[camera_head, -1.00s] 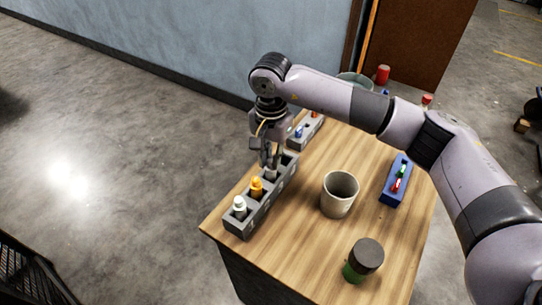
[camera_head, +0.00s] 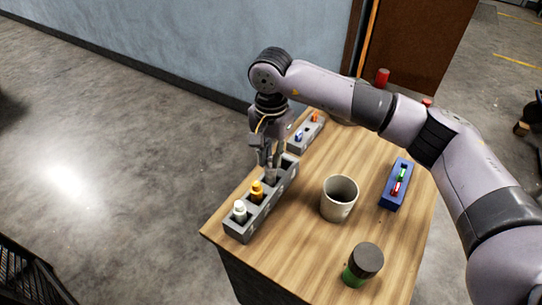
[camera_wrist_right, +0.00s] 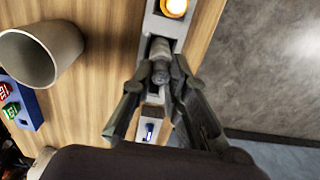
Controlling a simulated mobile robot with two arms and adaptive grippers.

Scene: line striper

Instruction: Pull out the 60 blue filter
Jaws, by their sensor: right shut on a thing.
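My right gripper (camera_head: 272,160) is over the long grey rack (camera_head: 245,227) at the left edge of the table. In the right wrist view its fingers (camera_wrist_right: 160,78) are shut on a dark grey cylindrical piece (camera_wrist_right: 160,50), which stands at a slot of the rack. How deep the piece sits is hard to tell. A small blue piece (camera_head: 299,136) sits in a smaller grey holder (camera_head: 306,133) behind the rack; a blue piece also shows in the right wrist view (camera_wrist_right: 149,128). No 60 label is readable. My left gripper is not in view.
An orange-capped bottle (camera_head: 257,190) and a white bottle (camera_head: 240,209) stand in the rack's near slots. A grey cup (camera_head: 337,207), a blue holder (camera_head: 388,198) with red and green pieces and a dark-lidded jar (camera_head: 362,267) stand to the right. Bare wood lies between them.

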